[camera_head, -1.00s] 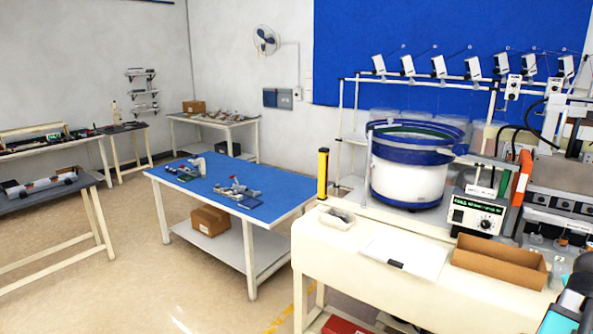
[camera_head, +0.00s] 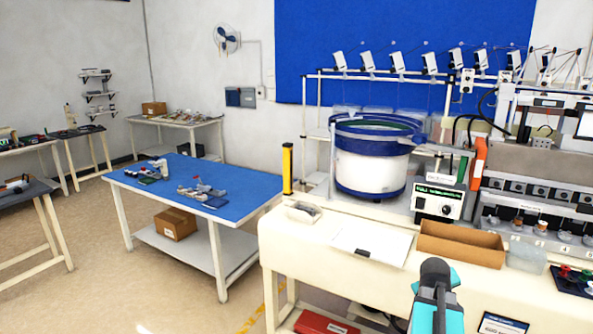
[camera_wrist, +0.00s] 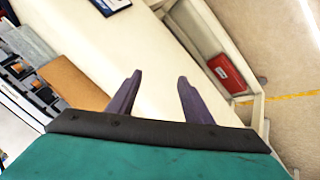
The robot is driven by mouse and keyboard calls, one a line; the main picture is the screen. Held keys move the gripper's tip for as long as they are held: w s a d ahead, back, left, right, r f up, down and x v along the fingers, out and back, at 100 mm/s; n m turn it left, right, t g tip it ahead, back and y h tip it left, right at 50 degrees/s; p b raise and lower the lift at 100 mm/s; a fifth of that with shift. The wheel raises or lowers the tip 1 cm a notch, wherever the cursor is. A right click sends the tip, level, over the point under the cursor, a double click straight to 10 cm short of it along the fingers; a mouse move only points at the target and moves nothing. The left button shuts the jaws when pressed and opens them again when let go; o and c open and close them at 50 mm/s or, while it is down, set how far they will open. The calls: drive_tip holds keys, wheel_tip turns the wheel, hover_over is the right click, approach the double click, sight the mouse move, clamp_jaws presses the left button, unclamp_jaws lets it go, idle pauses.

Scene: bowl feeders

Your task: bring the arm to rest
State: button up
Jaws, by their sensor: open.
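My gripper (camera_wrist: 159,95) shows in the wrist view with its two dark fingers apart and nothing between them. The cream workbench top lies beyond the fingers. In the head view my arm's dark and teal end (camera_head: 436,290) stands at the lower right, in front of the cream workbench (camera_head: 310,240). The fingers cannot be made out clearly there.
A brown open box (camera_head: 460,245), a white sheet (camera_head: 372,240) and a clear tray (camera_head: 302,212) lie on the workbench. A blue-rimmed bowl feeder (camera_head: 371,165) stands behind. A red box (camera_wrist: 227,73) sits on the lower shelf. Open floor lies left of the bench.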

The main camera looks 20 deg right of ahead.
drive_tip(key=w+a+f+n+y+b, duration=0.1)
drive_tip(key=w+a+f, duration=0.2)
drive_tip(key=a+f, duration=0.5)
drive_tip(key=w+a+f+n+y+b, duration=0.1)
drive_tip(key=w+a+f+n+y, duration=0.15)
drive_tip(key=a+f, duration=0.65)
drive_tip(key=s+a+f+n+g+y, duration=0.1)
drive_tip(key=s+a+f+g+y, duration=0.15)
drive_tip(key=a+f, duration=1.25)
drive_tip(key=s+a+f+n+g+b, duration=0.1)
drive_tip(key=s+a+f+g+b, duration=0.15)
drive_tip(key=s+a+f, duration=0.9)
drive_tip(key=s+a+f+m+g, duration=0.2)
drive_tip(key=s+a, duration=0.6)
drive_tip(key=s, duration=0.5)
drive_tip(key=shift+a+f+m+g+y, duration=0.15)
drive_tip(key=shift+f+m+g+y, duration=0.35)
drive_tip(key=shift+g, duration=0.8)
drive_tip(key=shift+f, duration=0.1)
